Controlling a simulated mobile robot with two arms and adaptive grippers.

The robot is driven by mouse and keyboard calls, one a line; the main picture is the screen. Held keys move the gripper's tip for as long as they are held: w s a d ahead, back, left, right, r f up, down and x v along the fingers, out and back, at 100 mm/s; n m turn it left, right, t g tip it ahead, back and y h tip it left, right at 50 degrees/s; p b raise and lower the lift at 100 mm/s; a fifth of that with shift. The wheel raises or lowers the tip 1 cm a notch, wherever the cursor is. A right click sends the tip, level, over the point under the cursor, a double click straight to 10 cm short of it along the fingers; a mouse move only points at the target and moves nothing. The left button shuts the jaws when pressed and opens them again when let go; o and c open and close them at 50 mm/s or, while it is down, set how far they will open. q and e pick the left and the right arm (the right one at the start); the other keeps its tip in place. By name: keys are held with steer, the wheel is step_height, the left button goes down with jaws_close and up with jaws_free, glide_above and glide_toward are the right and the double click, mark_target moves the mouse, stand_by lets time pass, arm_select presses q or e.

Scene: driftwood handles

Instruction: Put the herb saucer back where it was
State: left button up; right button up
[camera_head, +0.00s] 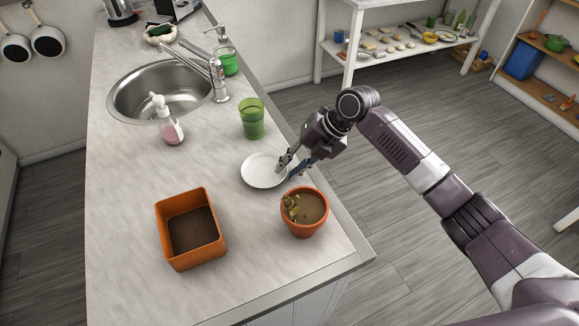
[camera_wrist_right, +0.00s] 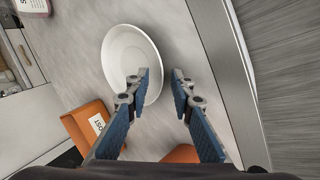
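The herb saucer, a white round dish (camera_head: 259,172), lies flat on the grey counter, left of the round terracotta pot that holds a small yellowish plant. It also shows in the right wrist view (camera_wrist_right: 121,58). My right gripper (camera_head: 287,171) is at the saucer's right edge, with its fingers apart. In the right wrist view the gripper (camera_wrist_right: 161,78) is open, its left finger overlapping the saucer's rim and its right finger over bare counter. Whether a finger touches the saucer I cannot tell. My left gripper is out of view.
The terracotta pot (camera_head: 304,228) stands close to the gripper, near the counter's right edge. A square orange planter (camera_head: 194,253) with soil stands front left. A green glass (camera_head: 252,121) is behind the saucer. A soap bottle (camera_head: 172,132) stands by the sink (camera_head: 135,92). Counter left of the saucer is clear.

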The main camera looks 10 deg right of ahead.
steer(key=b+v, duration=0.3)
steer(key=v, duration=0.9)
steer(key=shift+d, duration=0.1)
